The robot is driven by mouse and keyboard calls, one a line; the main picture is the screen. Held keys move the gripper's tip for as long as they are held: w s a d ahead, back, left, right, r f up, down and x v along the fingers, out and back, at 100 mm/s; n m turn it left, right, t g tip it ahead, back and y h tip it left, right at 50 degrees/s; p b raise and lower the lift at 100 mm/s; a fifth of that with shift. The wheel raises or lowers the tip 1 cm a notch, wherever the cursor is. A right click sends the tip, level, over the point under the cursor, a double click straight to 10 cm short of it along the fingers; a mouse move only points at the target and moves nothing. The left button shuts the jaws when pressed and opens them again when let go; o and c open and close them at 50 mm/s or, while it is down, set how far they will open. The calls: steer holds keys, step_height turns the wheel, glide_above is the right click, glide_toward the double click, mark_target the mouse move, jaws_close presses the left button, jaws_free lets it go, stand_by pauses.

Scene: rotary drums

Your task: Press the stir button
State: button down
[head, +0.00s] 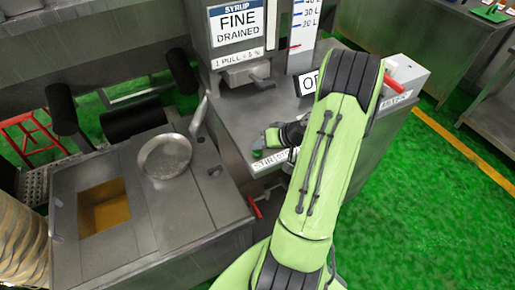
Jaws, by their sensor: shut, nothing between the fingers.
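A white label reading "STIR" (265,163) is on the front edge of the grey metal machine top, in the middle of the head view. A small round green spot (258,154), which looks like the stir button, sits just above the label. My gripper (267,143) is shut and empty, right above and beside that green spot. I cannot tell whether the fingertips touch it. My green arm covers the right part of the label and the machine top behind it.
A tall unit with a "SYRUP FINE DRAINED" sign (238,24) stands behind. A round metal pan (164,156) and an amber-filled basin (104,206) are at left. A red-handled lever (254,207) is below the label. Green floor (430,210) is open at right.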

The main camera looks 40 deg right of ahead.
mark_target(260, 151)
steer(key=shift+r+p, duration=0.6)
steer(key=shift+r, duration=0.4)
step_height(260, 151, up, 5)
steer(key=p, duration=0.3)
stand_by(0.5)
